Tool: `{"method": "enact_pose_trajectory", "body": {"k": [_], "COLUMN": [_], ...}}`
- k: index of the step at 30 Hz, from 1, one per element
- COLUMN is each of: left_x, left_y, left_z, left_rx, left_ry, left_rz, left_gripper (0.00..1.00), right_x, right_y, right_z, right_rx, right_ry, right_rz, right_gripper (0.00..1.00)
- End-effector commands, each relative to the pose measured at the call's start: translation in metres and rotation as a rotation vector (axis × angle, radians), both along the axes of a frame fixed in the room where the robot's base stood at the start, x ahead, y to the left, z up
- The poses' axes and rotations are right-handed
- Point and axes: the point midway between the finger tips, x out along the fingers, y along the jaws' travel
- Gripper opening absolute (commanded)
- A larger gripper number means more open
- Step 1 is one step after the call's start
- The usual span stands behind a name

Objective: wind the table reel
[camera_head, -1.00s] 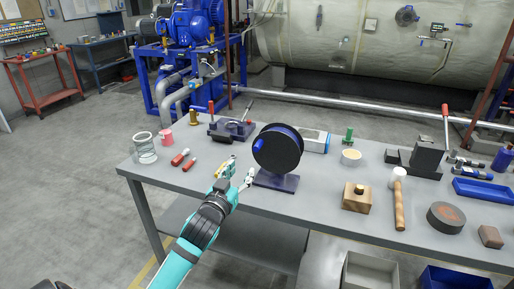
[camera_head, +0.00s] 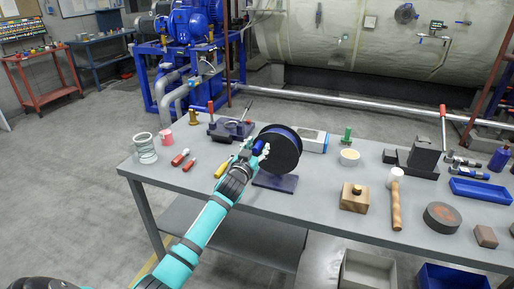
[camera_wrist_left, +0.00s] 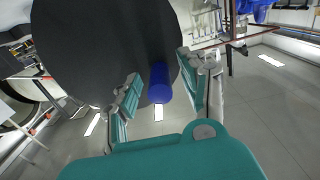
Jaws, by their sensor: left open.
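The table reel (camera_head: 285,150) is a black disc with a blue drum edge, upright on a dark base plate (camera_head: 275,182) on the grey table. Its blue crank handle (camera_wrist_left: 160,83) sticks out toward the wrist camera and lies between the two teal finger pads of my left gripper (camera_wrist_left: 160,97). The fingers are open, with a gap on each side of the handle. In the head view my left gripper (camera_head: 250,152) is at the reel's left face and hides most of the handle. My right gripper is not in view.
A yellow-handled tool (camera_head: 224,167) and red-handled pieces (camera_head: 189,164) lie left of the reel. A vise-like tool (camera_head: 231,129) stands behind it. A wooden block (camera_head: 354,198) and a mallet (camera_head: 396,197) lie to the right. The front table edge is bare left of my arm.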

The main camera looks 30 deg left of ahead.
Motion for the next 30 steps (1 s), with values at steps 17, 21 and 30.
{"method": "enact_pose_trajectory", "body": {"k": [17, 21, 30], "left_x": [-0.0005, -0.0005, -0.0003], "left_y": [-0.0001, -0.0001, -0.0010], "left_z": [-0.0002, -0.0003, 0.0013], "left_rx": [0.000, 0.000, 0.021], "left_ry": [0.000, 0.000, 0.006], "left_rz": [0.000, 0.000, 0.000], "left_gripper": [0.00, 0.00, 0.00], "right_x": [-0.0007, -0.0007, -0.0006], "right_y": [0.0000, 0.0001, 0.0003], "right_z": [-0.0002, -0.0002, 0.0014], "right_rx": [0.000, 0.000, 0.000], "right_ry": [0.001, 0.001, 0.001], "right_rz": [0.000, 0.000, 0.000], "right_gripper": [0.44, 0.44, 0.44]}}
